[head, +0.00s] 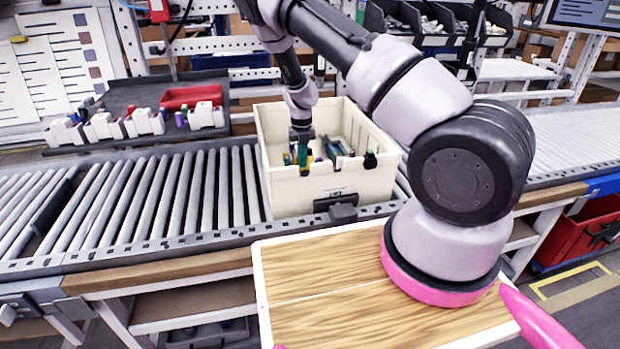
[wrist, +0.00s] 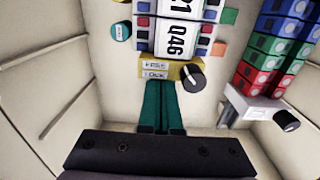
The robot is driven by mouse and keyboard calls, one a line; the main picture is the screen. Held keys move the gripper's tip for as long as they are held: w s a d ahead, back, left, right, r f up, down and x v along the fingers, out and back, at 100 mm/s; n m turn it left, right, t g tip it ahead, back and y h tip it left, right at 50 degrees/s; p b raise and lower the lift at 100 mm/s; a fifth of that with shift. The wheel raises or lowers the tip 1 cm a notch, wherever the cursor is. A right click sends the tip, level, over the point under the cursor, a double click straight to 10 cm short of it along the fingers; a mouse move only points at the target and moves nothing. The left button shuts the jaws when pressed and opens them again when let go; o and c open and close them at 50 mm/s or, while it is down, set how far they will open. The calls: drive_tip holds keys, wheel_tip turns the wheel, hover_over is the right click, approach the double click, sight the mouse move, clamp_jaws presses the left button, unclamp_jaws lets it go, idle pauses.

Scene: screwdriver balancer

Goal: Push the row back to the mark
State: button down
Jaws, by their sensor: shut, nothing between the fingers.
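My gripper (head: 301,160) reaches down into a cream bin (head: 290,195) on the roller conveyor. In the wrist view its two teal fingers (wrist: 163,88) are shut together with nothing between them. Their tips are at the near edge of a yellow end piece (wrist: 150,69) with FREE and LOCK labels and a black knob (wrist: 191,75). I cannot tell whether they touch it. Beyond it is a white block row (wrist: 178,35) with red and blue parts at its sides. A second row of blue, green and red modules (wrist: 270,55) stands to the right. I cannot make out the mark.
A white end piece with a black knob (wrist: 286,120) closes the right-hand row. Small coloured pieces, one teal (wrist: 120,31), lie beside the middle row. The bin walls (wrist: 45,70) surround the fingers. Bare bin floor shows left of the fingers. A wooden board (head: 330,315) is in front of the conveyor.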

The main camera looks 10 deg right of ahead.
drive_tip(key=shift+s, duration=0.55)
idle(0.6)
drive_tip(key=shift+r, duration=0.25)
drive_tip(key=shift+r, duration=0.8)
wheel_tip(320, 180, up, 12)
drive_tip(key=shift+s+f, duration=0.15)
drive_tip(key=shift+s, duration=0.25)
